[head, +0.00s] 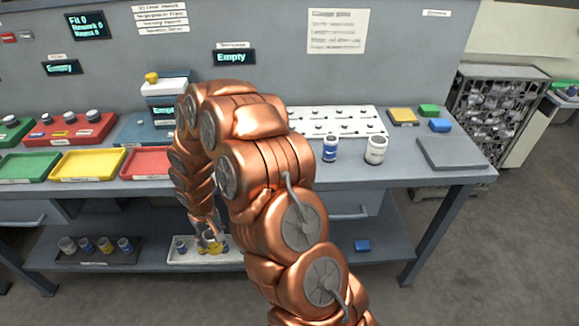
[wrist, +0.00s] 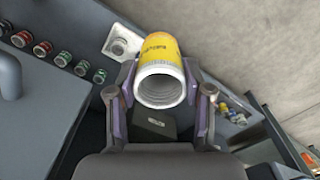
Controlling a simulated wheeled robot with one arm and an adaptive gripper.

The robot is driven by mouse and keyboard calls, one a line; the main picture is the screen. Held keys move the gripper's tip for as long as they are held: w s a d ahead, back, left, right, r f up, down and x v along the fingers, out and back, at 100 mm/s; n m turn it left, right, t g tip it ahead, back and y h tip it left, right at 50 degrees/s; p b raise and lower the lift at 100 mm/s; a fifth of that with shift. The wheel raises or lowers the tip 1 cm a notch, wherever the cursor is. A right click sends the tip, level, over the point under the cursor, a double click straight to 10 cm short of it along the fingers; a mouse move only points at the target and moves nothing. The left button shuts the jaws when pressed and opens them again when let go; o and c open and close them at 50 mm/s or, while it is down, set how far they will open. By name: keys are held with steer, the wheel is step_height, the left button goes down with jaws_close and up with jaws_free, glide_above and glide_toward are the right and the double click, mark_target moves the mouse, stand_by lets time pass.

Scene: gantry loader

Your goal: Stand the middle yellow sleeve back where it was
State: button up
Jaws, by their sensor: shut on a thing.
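A yellow sleeve (wrist: 162,72) with a pale metallic open end is between the two fingers of my gripper (wrist: 165,98) in the wrist view. The fingers are shut on its sides and its open mouth faces the camera. In the head view my gripper (head: 209,230) is low, in front of the workbench at the lower shelf, with the yellow sleeve (head: 211,245) at the white tray (head: 180,258). I cannot tell whether the sleeve touches the tray. My arm hides part of the tray.
A dark tray (head: 90,261) on the lower shelf holds several sleeves, one yellow. The benchtop (head: 350,178) above overhangs the shelf. A blue block (head: 362,245) lies on the shelf at the right. A blue sleeve (head: 330,149) and a white one (head: 376,150) stand on the benchtop.

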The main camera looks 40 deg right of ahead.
steer(key=f, duration=0.1)
steer(key=f+b, duration=0.2)
steer(key=shift+s+d, duration=0.1)
steer(key=shift+d, duration=0.15)
